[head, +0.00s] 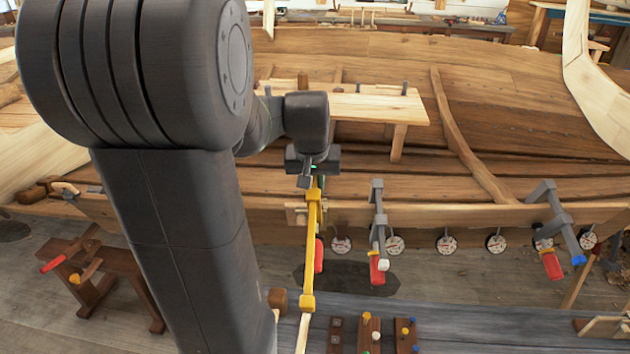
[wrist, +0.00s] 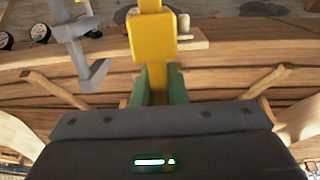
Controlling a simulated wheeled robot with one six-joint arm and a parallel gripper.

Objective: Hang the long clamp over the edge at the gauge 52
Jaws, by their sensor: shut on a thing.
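A long yellow clamp (head: 311,240) hangs nearly upright below my gripper (head: 314,178). Its upper end is between the fingers, and in the wrist view the yellow bar (wrist: 152,40) comes out from between the green fingertips (wrist: 160,82). A red handle (head: 319,256) shows beside the bar. The clamp is in front of the hull's plank edge (head: 470,215); I cannot tell whether it touches it. Several round dial gauges (head: 395,244) line up below this edge. The nearest gauge (head: 341,245) is just right of the clamp. Their numbers are too small to read.
A grey clamp (head: 378,215) hangs on the edge right of the yellow one, and another (head: 560,222) at the far right. A plank bench (head: 375,105) lies inside the hull. A brown trestle (head: 100,275) stands at lower left. The edge between the grey clamps is free.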

